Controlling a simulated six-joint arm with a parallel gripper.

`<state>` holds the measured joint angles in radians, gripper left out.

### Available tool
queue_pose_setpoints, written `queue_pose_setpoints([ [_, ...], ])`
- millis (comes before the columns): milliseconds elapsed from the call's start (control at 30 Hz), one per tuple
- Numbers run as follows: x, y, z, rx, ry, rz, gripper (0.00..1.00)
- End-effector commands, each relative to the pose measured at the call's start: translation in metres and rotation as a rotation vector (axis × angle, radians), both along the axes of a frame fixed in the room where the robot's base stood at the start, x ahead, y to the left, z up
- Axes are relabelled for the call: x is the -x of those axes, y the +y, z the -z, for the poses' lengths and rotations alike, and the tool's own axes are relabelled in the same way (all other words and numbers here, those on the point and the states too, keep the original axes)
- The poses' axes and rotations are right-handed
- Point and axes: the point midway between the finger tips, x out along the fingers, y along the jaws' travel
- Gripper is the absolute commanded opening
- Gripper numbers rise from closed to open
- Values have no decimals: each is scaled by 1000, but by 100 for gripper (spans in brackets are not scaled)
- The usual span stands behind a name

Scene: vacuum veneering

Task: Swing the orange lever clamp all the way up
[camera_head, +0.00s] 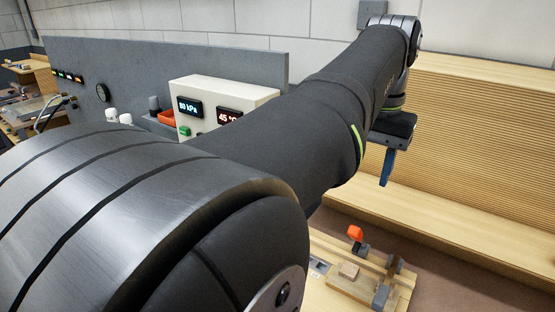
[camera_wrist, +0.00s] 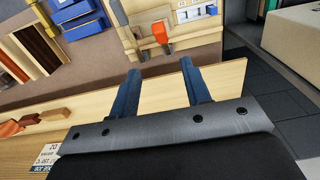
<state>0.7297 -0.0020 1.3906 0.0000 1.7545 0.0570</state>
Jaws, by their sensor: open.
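The orange lever clamp (camera_head: 356,234) stands on a wooden board (camera_head: 330,287) at the lower right of the head view. Its orange handle sits above a dark grey base and leans slightly left. In the wrist view the orange lever clamp (camera_wrist: 160,31) shows beyond the fingertips, near the top middle. My gripper (camera_wrist: 160,68) has its two blue fingers spread wide with nothing between them. In the head view my gripper (camera_head: 386,166) hangs up and to the right of the clamp, clear of it. My arm covers part of the board.
A control box (camera_head: 235,92) with lit displays stands behind my arm. A pale slatted wooden unit (camera_head: 470,125) fills the right back.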

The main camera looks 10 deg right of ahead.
Motion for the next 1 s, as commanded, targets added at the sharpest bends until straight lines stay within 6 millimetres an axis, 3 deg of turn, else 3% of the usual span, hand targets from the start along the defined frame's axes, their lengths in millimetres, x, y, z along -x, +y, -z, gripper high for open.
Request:
queue_pose_setpoints([
  [600,1,1,126,-1,0,-1,44],
  [800,1,1,155,-1,-1,-1,44],
  [1000,0,1,166,1,-3,-1,44],
])
